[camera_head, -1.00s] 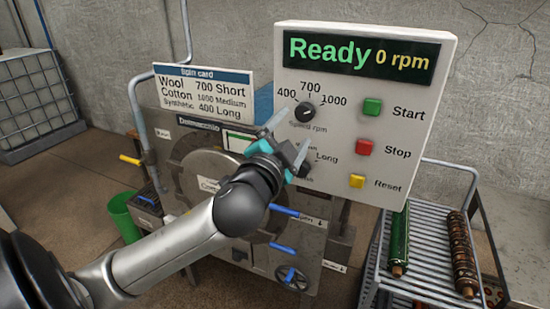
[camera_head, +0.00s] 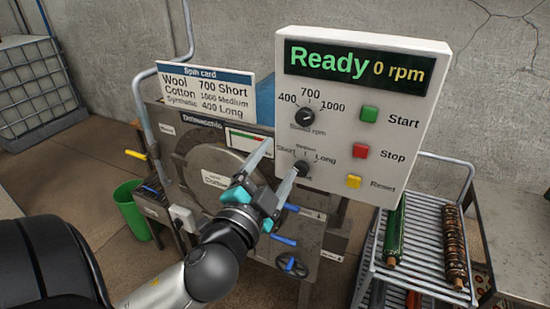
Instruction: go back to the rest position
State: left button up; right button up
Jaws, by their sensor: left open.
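The white control panel (camera_head: 430,140) reads "Ready 0 rpm". The upper speed knob (camera_head: 304,117) stands clear of the gripper. My right gripper is not in view.
A wire rack (camera_head: 420,262) with a green roll (camera_head: 394,230) and a brown roll (camera_head: 455,245) stands at the right. A spin card (camera_head: 205,90) stands on the grey machine. A green bucket (camera_head: 131,212) and a caged tank (camera_head: 38,90) are at the left.

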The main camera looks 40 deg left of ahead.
dwell(0.6)
pick_arm(q)
jog(key=s+f+g+h+b, duration=0.1)
jog(key=f+g+b, duration=0.2)
jog(key=f, duration=1.2)
jog(key=s+f+n+g+h+b, duration=0.1)
jog(key=s+f+g+b, duration=0.15)
jog(key=f, duration=1.35)
jog(key=s+f+g+b, duration=0.1)
jog(key=f+g+b, duration=0.25)
jog(key=f, duration=1.15)
jog(key=s+d+f+n+g+h+b, duration=0.1)
jog(key=s+f+b, duration=0.1)
jog(key=s+f, duration=0.35)
jog(key=s+d+f+g+b, duration=0.1)
jog(key=s+f+b, duration=0.1)
jog(key=f, duration=0.6)
jog(key=s+d+f+n+g+h+b, duration=0.1)
jog(key=s+f+b, duration=0.15)
jog(key=f, duration=0.35)
jog(key=s+d+f+n+g+b, duration=0.1)
jog(key=s+d+f+g+b, duration=0.1)
jog(key=s+f, duration=0.5)
jog(key=s+d+f+g+h+b, duration=0.1)
jog(key=s+d+f+g+b, duration=0.1)
jog(key=s+f, duration=0.5)
jog(key=s+d, duration=0.1)
jog(key=s, duration=0.3)
jog(key=shift+s+d+n+g, duration=0.35)
jog(key=shift+n+g, duration=0.05)
